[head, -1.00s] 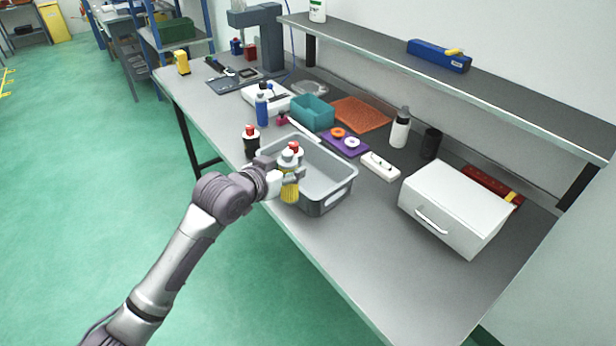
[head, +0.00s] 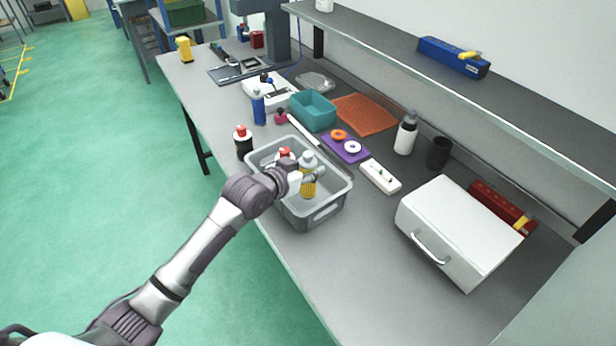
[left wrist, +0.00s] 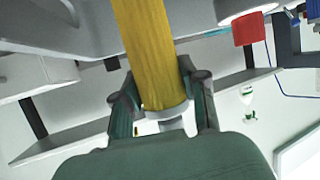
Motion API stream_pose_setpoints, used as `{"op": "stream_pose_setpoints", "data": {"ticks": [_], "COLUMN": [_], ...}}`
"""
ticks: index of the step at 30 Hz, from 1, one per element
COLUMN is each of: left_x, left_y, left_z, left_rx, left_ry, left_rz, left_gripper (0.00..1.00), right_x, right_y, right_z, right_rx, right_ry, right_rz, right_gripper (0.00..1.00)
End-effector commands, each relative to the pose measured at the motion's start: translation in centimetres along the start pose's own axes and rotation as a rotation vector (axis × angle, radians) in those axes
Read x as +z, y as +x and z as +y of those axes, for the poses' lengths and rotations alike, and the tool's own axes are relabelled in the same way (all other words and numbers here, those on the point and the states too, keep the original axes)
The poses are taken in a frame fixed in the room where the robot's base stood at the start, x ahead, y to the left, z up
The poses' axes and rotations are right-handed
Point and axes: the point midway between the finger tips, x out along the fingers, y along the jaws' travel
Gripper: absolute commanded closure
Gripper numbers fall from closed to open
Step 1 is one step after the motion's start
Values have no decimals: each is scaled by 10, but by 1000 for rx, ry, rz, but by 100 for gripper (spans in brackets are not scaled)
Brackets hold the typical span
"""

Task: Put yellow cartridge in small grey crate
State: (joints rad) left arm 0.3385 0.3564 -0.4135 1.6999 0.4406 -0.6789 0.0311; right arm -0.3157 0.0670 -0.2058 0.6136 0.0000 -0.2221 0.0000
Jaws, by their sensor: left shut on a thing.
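The yellow cartridge (head: 308,188), with a pale grey top, is upright in my left gripper (head: 304,176). In the head view it appears over the small grey crate (head: 322,215), within its rim. I cannot tell whether its lower end touches the crate floor. In the left wrist view the cartridge (left wrist: 148,45) runs between the two fingers of my left gripper (left wrist: 163,95), which are shut on it near its collar. My gripper and wrist hide part of the crate. My right gripper is not in view.
A red-capped bottle (head: 284,153) shows just behind my wrist, seemingly in the crate. A black red-capped bottle (head: 243,146) stands left of the crate. A teal bin (head: 313,112), a purple tray (head: 345,150) and a white box (head: 455,235) are nearby on the bench.

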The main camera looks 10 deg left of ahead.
Motion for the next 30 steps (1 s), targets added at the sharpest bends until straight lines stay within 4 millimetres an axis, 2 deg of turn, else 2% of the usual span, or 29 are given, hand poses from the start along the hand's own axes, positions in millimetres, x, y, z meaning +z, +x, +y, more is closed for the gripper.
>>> {"op": "stream_pose_setpoints", "data": {"ticks": [6,11,18,19,21,23,30], "left_x": [28,32,35,34,34,34,34], "left_y": [11,13,14,14,14,14,14], "left_z": [1,0,0,0,0,0,0], "left_rx": [1,1,1,1,1,1,0], "left_ry": [-1,0,0,0,0,0,0], "left_rz": [-3,-1,-1,-1,-1,-2,-1], "left_gripper": [94,94,94,54,43,33,33], "right_x": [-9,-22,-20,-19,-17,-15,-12], "right_y": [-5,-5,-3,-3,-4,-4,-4], "right_z": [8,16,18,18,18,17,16], "right_rx": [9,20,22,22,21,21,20], "right_ry": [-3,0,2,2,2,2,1], "right_rz": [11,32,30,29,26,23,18], "right_gripper": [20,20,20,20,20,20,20]}}
